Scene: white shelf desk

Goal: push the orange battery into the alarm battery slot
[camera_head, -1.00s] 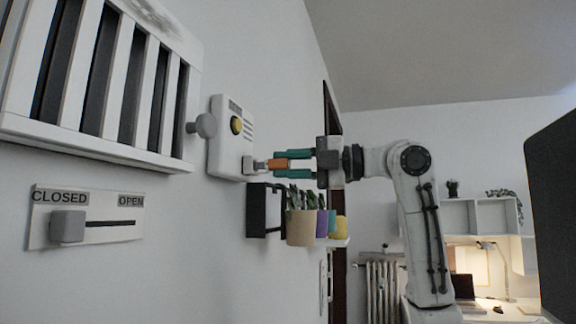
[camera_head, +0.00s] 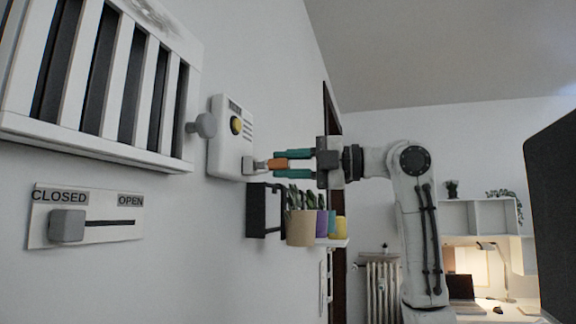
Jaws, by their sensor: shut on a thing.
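The white alarm box (camera_head: 222,141) is mounted on the left wall and has a yellow round button. Its battery slot (camera_head: 247,165) is low on the side facing my gripper. The orange battery (camera_head: 278,164) lies level, with its grey end at the slot. I cannot tell how deep that end sits. My gripper (camera_head: 284,163) has green fingers above and below the battery's orange part and is shut on it. The gripper points left toward the alarm.
A black bracket (camera_head: 257,210) and a shelf with potted plants (camera_head: 301,228) sit just below my gripper. A white slatted vent (camera_head: 110,75) with a grey knob and a CLOSED/OPEN slider panel (camera_head: 88,216) are on the wall at left. A radiator (camera_head: 380,288) and a desk stand behind.

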